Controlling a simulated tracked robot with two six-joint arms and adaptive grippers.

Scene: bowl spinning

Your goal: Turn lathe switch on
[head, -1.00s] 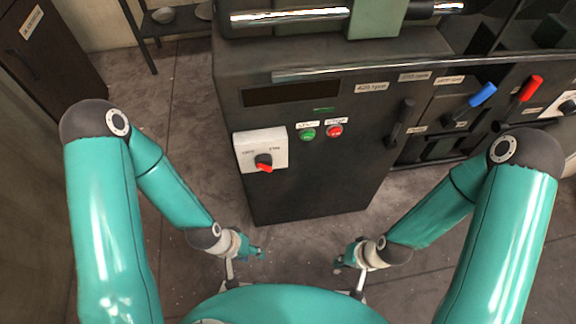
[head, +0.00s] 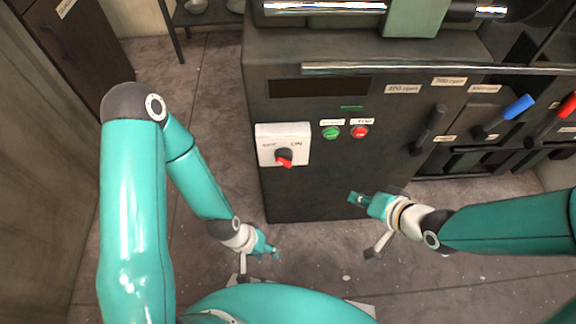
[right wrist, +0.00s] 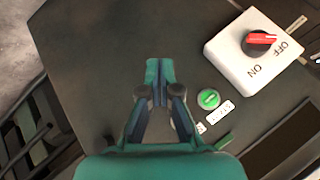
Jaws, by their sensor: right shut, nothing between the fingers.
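The lathe switch is a white box (head: 296,133) on the dark front panel, with a black and red rotary knob (head: 284,159) and OFF and ON labels. In the right wrist view, the red part of the knob (right wrist: 262,39) extends toward the OFF label; the box (right wrist: 232,62) is at upper right. My right gripper (head: 355,198) is shut and empty, below and right of the switch, apart from it. Its closed fingertips show in the right wrist view (right wrist: 160,65). My left gripper (head: 273,252) hangs low, below the switch; its finger opening is too small to tell.
Green (head: 331,132) and red (head: 360,131) buttons sit right of the switch. A black lever (head: 428,130), a blue-handled lever (head: 517,108) and a red-handled lever (head: 566,107) stand further right.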

